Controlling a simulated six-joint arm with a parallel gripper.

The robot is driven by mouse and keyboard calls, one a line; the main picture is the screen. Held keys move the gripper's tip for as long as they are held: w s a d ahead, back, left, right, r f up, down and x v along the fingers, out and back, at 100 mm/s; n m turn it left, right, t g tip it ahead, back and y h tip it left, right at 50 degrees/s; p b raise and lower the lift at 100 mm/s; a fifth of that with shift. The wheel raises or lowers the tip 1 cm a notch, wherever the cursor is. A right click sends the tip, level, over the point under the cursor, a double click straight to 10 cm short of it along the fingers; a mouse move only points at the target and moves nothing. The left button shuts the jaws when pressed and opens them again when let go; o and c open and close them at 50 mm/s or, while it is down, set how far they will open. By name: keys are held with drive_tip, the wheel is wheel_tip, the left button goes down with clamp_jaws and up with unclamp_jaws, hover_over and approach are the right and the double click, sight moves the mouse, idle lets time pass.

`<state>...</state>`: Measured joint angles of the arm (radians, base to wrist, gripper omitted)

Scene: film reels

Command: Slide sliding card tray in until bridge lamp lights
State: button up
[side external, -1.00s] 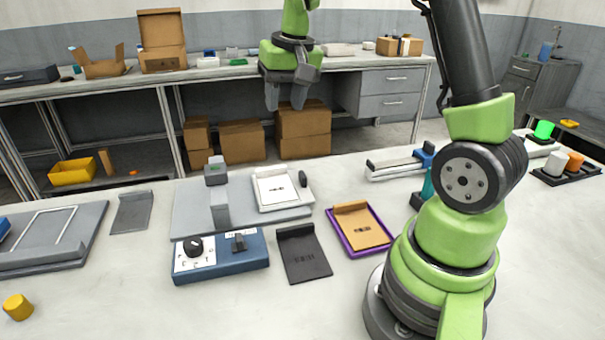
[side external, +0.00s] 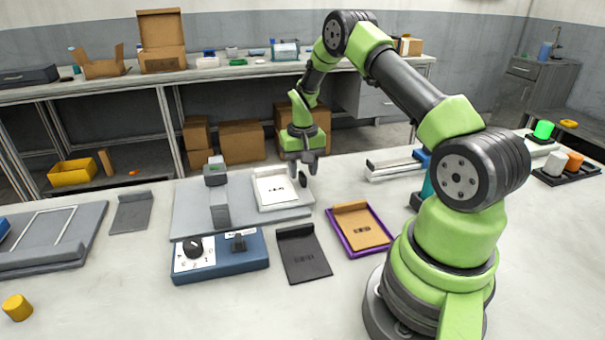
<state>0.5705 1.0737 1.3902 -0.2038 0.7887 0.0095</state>
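The sliding card tray (side external: 262,207) is a white tray with a white card (side external: 276,188) on it. It lies on the right part of a grey base plate (side external: 190,222). A dark upright knob (side external: 303,180) stands at the tray's right edge. A grey bridge (side external: 219,205) with a box-shaped head (side external: 215,172) stands left of the tray, with a gap between them. I cannot tell whether its lamp is lit. My gripper (side external: 302,173) points down over the knob, its two fingers apart. I cannot tell whether they touch the knob.
A blue control box (side external: 240,262) with a dial and a switch sits in front of the base. A black card holder (side external: 303,255) and a tan one on a purple tray (side external: 338,238) lie to the right.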

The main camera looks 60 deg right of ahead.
sight(267, 188)
drive_tip(key=shift+f, duration=0.9)
clamp_jaws()
drive_tip(key=w+a, duration=0.6)
drive_tip(key=shift+w, duration=0.15)
unclamp_jaws()
